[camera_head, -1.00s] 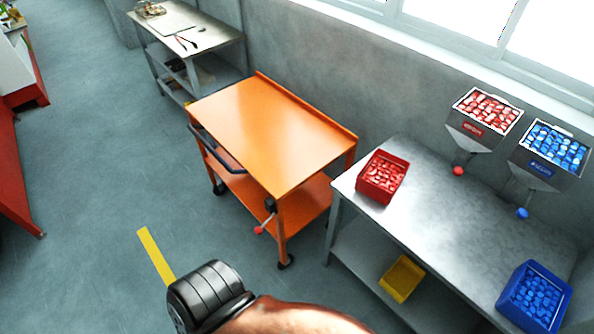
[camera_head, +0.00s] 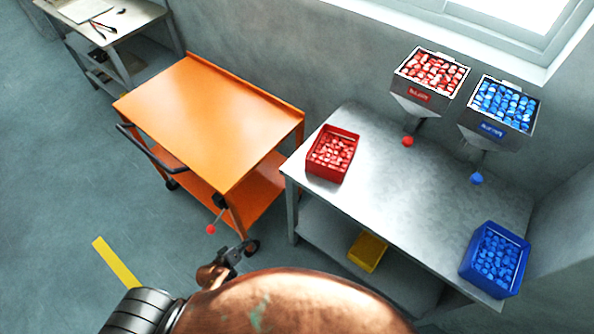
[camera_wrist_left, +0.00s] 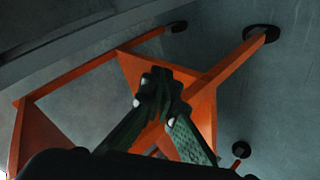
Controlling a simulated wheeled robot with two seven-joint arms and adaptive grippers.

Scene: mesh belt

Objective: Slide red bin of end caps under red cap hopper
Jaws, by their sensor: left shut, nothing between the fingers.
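The red bin of end caps (camera_head: 332,154) stands upright on the left end of the grey metal bench. The red cap hopper (camera_head: 431,76) is fixed on the wall behind the bench, to the right of the bin, with a red ball below its outlet. My left gripper (camera_head: 234,254) is near the orange cart's front leg, low and left of the bench, well apart from the bin. It also shows in the left wrist view (camera_wrist_left: 160,92), with its fingers together and nothing between them. My right gripper does not show.
The orange cart (camera_head: 210,115) stands left of the grey bench (camera_head: 400,180). A blue hopper (camera_head: 499,106) hangs right of the red one. A blue bin (camera_head: 495,260) sits at the bench's right end, a yellow bin (camera_head: 367,251) on its lower shelf. The bench middle is clear.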

